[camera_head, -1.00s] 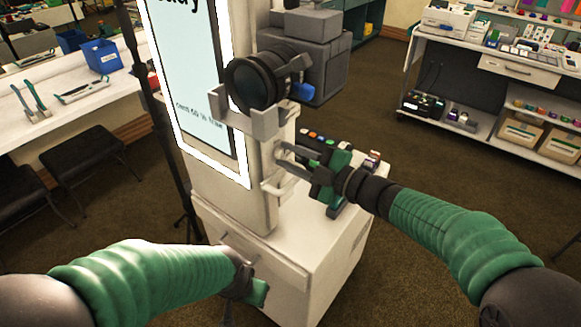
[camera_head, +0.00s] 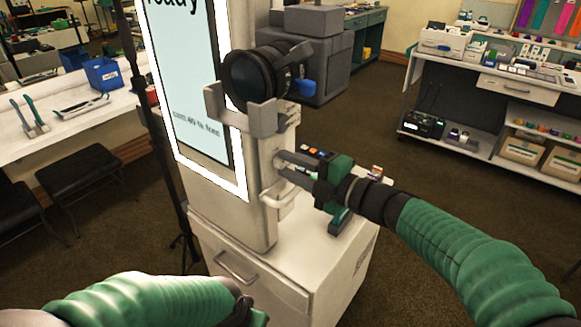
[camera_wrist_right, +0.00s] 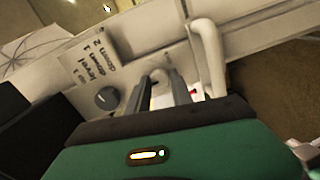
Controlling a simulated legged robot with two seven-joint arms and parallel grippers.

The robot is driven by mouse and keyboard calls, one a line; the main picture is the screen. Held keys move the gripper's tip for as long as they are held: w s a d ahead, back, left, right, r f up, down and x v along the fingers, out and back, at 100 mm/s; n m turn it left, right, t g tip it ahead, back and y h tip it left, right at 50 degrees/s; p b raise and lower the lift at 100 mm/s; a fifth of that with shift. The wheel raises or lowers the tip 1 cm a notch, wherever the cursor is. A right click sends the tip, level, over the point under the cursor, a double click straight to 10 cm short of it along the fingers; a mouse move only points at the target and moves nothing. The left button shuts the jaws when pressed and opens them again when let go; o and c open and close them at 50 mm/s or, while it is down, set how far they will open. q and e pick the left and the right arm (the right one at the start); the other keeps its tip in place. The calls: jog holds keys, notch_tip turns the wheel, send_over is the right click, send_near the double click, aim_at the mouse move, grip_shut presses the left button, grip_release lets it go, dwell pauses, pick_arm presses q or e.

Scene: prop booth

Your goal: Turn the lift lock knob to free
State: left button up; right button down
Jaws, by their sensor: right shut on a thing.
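The lift lock knob (camera_wrist_right: 159,77) is a small pale rounded piece on the booth's side, seen between my right fingers in the right wrist view. My right gripper (camera_head: 279,163) is shut on it; the fingers also show in the right wrist view (camera_wrist_right: 164,92). The fingers hide much of the knob, so I cannot read its setting. A printed label (camera_wrist_right: 92,58) and a dark round dial (camera_wrist_right: 106,97) are to its left. My left gripper (camera_head: 250,312) is low in the head view, mostly hidden by its arm, away from the knob.
A white curved handle (camera_wrist_right: 211,55) stands close right of my right fingers. The booth column carries a lit screen (camera_head: 195,90) and a camera with a black lens (camera_head: 255,78). A white drawer cabinet (camera_head: 290,270) is below. A shelf cart (camera_head: 490,110) stands apart at right.

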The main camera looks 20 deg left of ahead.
jog(key=shift+f, duration=0.1)
jog(key=c, duration=1.1)
grip_release()
jog(key=v, duration=1.6)
jog(key=shift+s+d, duration=0.15)
jog(key=shift+d, duration=0.25)
